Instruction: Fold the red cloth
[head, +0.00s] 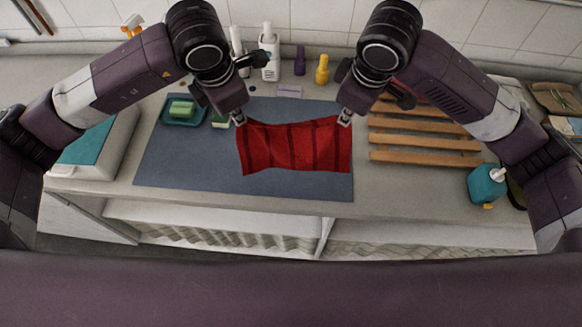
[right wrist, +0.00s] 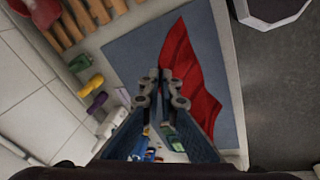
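The red cloth (head: 295,148) with darker stripes is stretched between my two grippers, above the blue-grey mat (head: 190,165). My left gripper (head: 240,119) is at its upper left corner and looks shut on it. My right gripper (head: 345,118) is at its upper right corner, also shut on it. The cloth's top edge sags slightly between them, and its lower part hangs toward the front of the mat. In the right wrist view the cloth (right wrist: 190,80) runs away from the closed fingertips (right wrist: 165,78). The gripped corners themselves are mostly hidden by the fingers.
A wooden slatted rack (head: 425,142) lies right of the mat, with a teal soap dispenser (head: 486,184) beyond it. A green sponge sits on a teal dish (head: 182,110) at the mat's back left. White bottles (head: 270,55) and small purple and yellow bottles (head: 322,69) stand along the back.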

